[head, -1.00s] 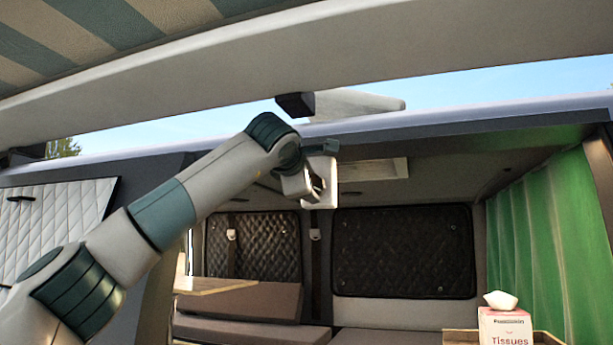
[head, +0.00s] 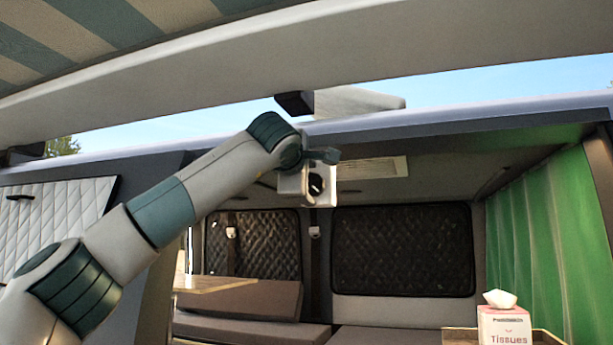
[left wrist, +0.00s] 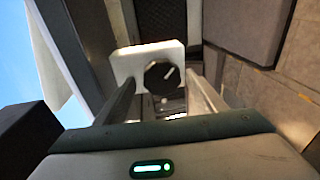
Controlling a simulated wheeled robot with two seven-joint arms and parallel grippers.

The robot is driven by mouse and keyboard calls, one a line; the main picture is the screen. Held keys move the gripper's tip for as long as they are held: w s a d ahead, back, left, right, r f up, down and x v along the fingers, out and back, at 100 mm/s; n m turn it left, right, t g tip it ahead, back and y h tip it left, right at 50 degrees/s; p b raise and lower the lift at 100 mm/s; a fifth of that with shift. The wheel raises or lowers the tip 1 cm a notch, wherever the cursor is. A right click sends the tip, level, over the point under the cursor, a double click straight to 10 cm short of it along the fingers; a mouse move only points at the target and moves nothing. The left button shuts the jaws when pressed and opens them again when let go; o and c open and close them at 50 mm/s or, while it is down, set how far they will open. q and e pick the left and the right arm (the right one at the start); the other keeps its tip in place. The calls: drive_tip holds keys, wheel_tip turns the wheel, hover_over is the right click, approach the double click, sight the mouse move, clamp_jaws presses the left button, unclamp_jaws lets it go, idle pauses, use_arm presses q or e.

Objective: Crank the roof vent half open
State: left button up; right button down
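A black round knob (left wrist: 158,76) with a white pointer line sits on a white housing (left wrist: 146,60) in the left wrist view. The pointer slants up and right. My left gripper (left wrist: 164,92) has its two fingers apart, one on each side of the knob in the picture, with visible gaps; I see no contact. In the head view the knob (head: 316,184) shows small at the end of my left arm, under the van's roof edge, partly hidden by the gripper (head: 312,190). A pale slatted ceiling panel (head: 372,169) lies behind it; whether it is the vent is unclear. My right gripper is out of view.
The van's roof edge (head: 450,123) runs just above my gripper. A pale wedge-shaped piece (head: 360,101) stands above the roof. A tissue box (head: 504,325) is at the lower right, beside a green curtain (head: 545,235). The space below the gripper is open.

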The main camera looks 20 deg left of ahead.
use_arm(q)
drive_tip(key=shift+f, duration=0.1)
drive_tip(key=shift+s+b, duration=0.4)
drive_tip(key=shift+s, duration=0.05)
use_arm(e)
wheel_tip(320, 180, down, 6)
drive_tip(key=b, duration=0.5)
use_arm(q)
drive_tip(key=s+r+b, duration=0.1)
drive_tip(key=s, duration=1.5)
drive_tip(key=shift+s+d+r+b, duration=0.3)
drive_tip(key=shift+d+r+b, duration=0.05)
drive_tip(key=shift+d+r, duration=0.05)
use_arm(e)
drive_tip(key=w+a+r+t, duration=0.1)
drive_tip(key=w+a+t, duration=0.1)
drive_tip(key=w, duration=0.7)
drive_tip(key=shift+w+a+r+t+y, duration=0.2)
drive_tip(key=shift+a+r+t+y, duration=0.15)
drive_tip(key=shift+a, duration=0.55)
